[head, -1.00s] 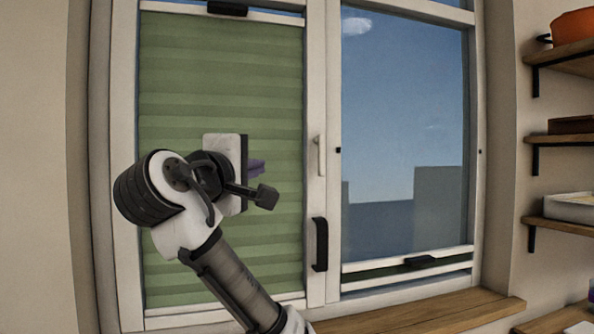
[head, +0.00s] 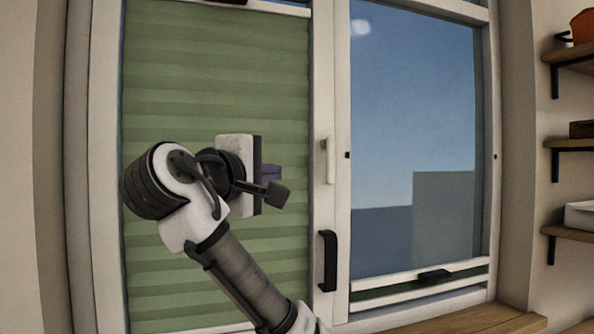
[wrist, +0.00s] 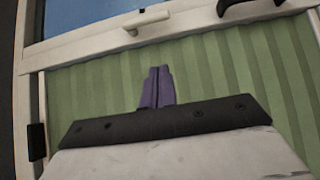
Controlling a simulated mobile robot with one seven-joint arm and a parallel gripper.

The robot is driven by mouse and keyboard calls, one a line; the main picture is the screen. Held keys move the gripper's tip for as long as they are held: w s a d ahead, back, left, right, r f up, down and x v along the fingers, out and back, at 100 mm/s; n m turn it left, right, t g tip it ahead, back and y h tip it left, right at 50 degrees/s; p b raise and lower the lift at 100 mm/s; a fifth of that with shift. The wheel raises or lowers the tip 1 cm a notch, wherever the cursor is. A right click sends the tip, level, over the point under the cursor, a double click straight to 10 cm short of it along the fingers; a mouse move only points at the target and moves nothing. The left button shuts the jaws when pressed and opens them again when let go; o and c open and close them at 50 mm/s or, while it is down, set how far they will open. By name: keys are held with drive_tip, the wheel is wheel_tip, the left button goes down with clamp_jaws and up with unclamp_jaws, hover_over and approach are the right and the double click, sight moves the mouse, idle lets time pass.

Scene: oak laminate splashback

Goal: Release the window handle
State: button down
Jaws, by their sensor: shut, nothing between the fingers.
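The white window handle (head: 329,160) is a slim lever hanging upright on the white frame between the two panes. In the wrist view the handle (wrist: 146,22) lies near the top, on the white frame bar. My gripper (head: 273,173) is in front of the green blind, left of the handle and apart from it. In the wrist view its purple fingers (wrist: 157,88) are together, with nothing between them, pointing toward the frame bar. The palm hides part of the blind.
A black pull handle (head: 328,260) sits below the white one. The green pleated blind (head: 215,75) covers the left pane. Wooden shelves (head: 575,145) stand out from the right wall. A wooden sill (head: 450,319) runs below. The area before the right pane is clear.

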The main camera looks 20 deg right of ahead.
sight(328, 161)
drive_tip(key=shift+s+d+p+x, duration=0.35)
drive_tip(key=shift+p+x, duration=1.3)
drive_tip(key=shift+x, duration=0.45)
drive_tip(key=shift+s+d+p+x, duration=0.35)
drive_tip(key=shift+p+x, duration=1.35)
drive_tip(key=shift+x, duration=0.45)
drive_tip(key=shift+s+d+p+x, duration=0.25)
drive_tip(key=shift+d+p+x, duration=0.1)
drive_tip(key=shift+p+x, duration=1.55)
